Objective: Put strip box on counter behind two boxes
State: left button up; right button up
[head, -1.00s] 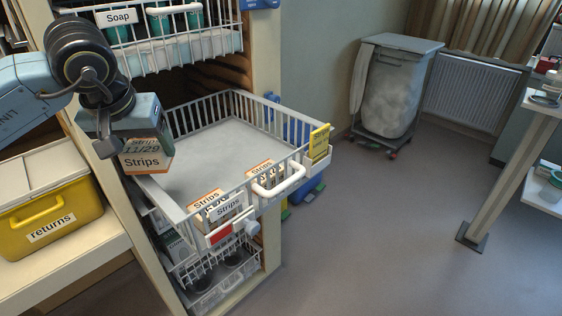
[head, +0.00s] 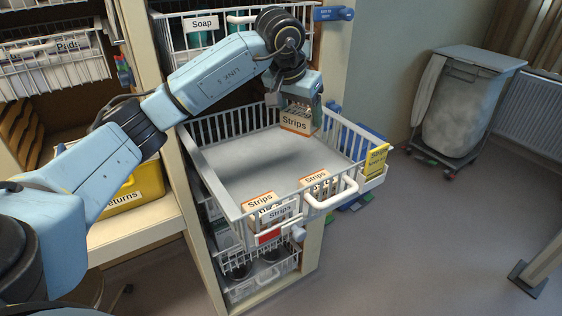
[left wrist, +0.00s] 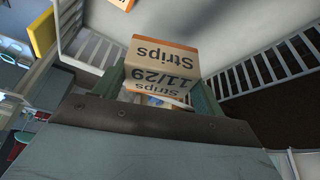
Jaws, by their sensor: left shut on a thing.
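My left gripper (head: 299,103) is shut on a white and orange strip box (head: 295,123) and holds it above the rear part of a pulled-out white wire basket (head: 285,152). In the left wrist view the held box (left wrist: 163,58) reads "Strips 11/29" between the fingers (left wrist: 165,93). Whether its base touches the basket floor cannot be told. Two similar boxes, a left one (head: 258,203) and a right one (head: 315,179), stand at the basket's front. A "Strips" label partly hides the left one. My right gripper is out of view.
A wire basket labelled Soap (head: 203,24) sits above, close to my arm. A yellow returns bin (head: 125,199) is at left. The basket's middle floor is clear.

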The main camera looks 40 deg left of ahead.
pick_arm(q)
jog(key=shift+w+a+f, duration=0.15)
jog(key=shift+a+f, duration=0.65)
jog(key=shift+a, duration=0.25)
notch_tip(320, 180, down, 8)
jog(key=shift+f+p, duration=0.25)
jog(key=shift+p, duration=0.1)
jog(key=shift+f+b, duration=0.5)
jog(key=shift+f, duration=0.05)
jog(key=shift+f, duration=0.1)
jog(key=o, duration=1)
jog(key=shift+c, duration=0.2)
